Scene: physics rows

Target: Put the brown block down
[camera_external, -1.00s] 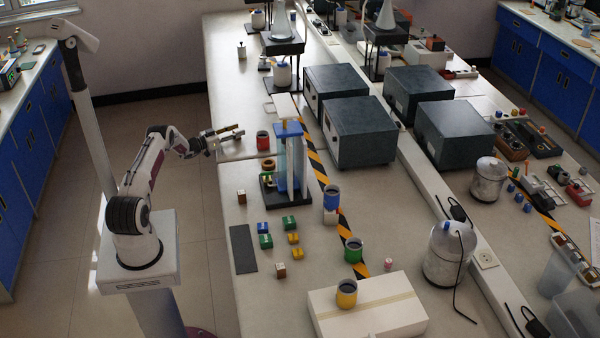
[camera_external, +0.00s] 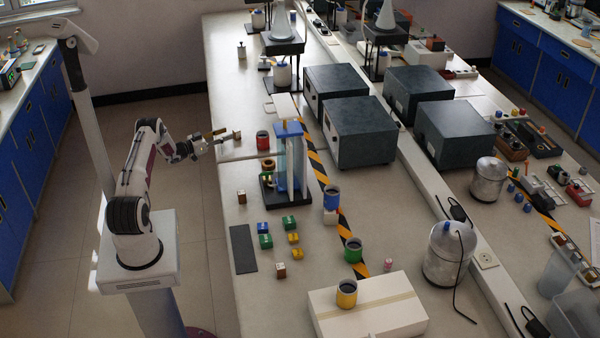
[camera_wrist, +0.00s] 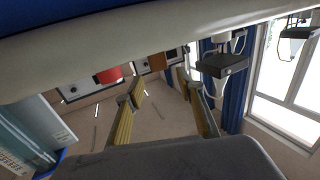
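A small brown block (camera_external: 237,135) stands on the near left edge area of the white bench, left of the red can (camera_external: 263,140). In the wrist view, which is upside down, the brown block (camera_wrist: 157,62) shows beyond and between the fingertips, with the red can (camera_wrist: 108,76) beside it. My gripper (camera_external: 226,136) is just left of the block. The wrist view shows my gripper (camera_wrist: 160,83) with its two yellow-padded fingers spread and nothing between them. Another brown block (camera_external: 241,197) and a further one (camera_external: 281,270) stand nearer the camera.
A blue-and-grey stand (camera_external: 290,165) is on the bench right of the gripper. Several coloured blocks (camera_external: 265,240) and a dark flat pad (camera_external: 243,249) lie nearer the camera. Large dark boxes (camera_external: 358,132) stand farther right. The bench beyond the block is mostly clear.

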